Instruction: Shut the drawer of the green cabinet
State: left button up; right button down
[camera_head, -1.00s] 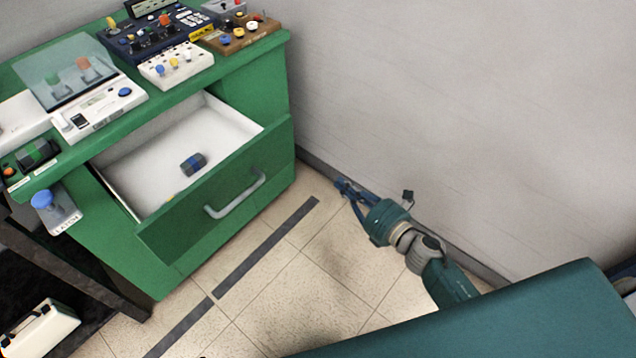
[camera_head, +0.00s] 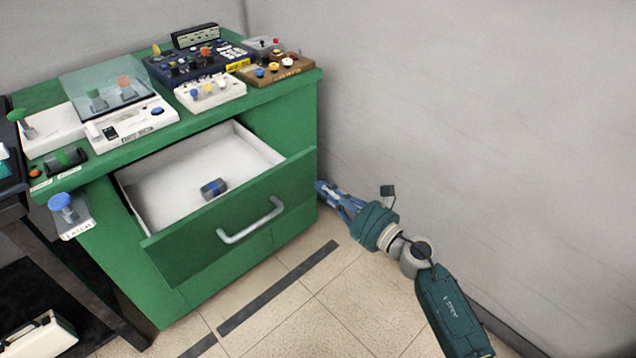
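The green cabinet (camera_head: 285,120) stands against the wall at the left and middle. Its drawer (camera_head: 190,256) is pulled out, with a grey handle (camera_head: 250,221) on its green front. A small dark cylinder with a blue band (camera_head: 213,188) lies inside the drawer. My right gripper (camera_head: 322,188) is just right of the drawer front's right end, pointing toward the cabinet. It appears clear of the handle; whether it touches the drawer front cannot be told. Its fingers are small and seen from behind, so their opening is unclear. My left gripper is not in view.
Several devices stand on the cabinet top, including a white unit with a clear cover (camera_head: 130,124) and a dark control box (camera_head: 195,65). A blue-knobbed latch tag (camera_head: 70,218) is at the left front. A dark table (camera_head: 45,255) stands left. The tiled floor in front is clear.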

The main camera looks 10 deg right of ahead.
aim_at(310, 178)
jog(key=shift+x, duration=1.45)
